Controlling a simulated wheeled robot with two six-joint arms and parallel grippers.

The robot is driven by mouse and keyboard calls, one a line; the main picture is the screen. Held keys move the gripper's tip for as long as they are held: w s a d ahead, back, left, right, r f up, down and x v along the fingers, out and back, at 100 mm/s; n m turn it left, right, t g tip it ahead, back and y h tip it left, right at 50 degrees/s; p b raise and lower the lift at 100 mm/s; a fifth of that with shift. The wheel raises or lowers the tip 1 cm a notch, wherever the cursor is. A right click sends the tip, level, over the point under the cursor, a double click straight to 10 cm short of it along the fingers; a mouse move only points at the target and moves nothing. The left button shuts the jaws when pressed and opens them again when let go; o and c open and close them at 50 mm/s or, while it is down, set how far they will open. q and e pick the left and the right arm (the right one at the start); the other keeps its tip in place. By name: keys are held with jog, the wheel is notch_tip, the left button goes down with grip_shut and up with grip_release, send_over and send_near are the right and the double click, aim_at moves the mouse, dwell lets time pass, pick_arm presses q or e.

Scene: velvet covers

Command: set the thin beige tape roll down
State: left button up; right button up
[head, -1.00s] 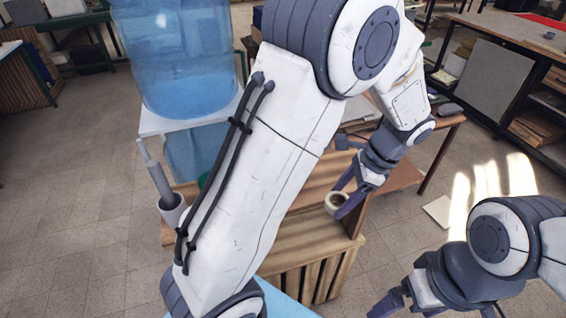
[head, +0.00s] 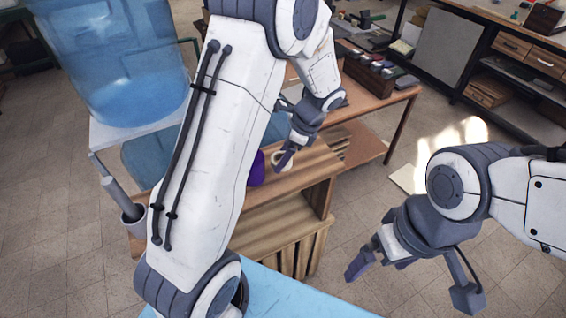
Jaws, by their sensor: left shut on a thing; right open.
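The thin beige tape roll (head: 279,157) is a small pale ring, partly hidden behind my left gripper's fingers. My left gripper (head: 285,158) is shut on it, over the top of a wooden shelf unit (head: 306,180). I cannot tell whether the roll touches the wood. My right gripper (head: 380,268) is open and empty, in the air in front of the shelf unit at the lower right.
A purple object (head: 257,170) stands beside the roll, partly behind my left arm. A grey cup (head: 134,217) is at the left. A blue surface (head: 290,295) lies in front. A wooden table (head: 375,100) with a dark rack stands behind. Open floor is at the right.

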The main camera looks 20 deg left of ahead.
pick_arm(q)
jog(key=shift+f, duration=1.85)
jog(key=shift+f, duration=0.1)
jog(key=shift+f, duration=0.1)
jog(key=o, duration=1.3)
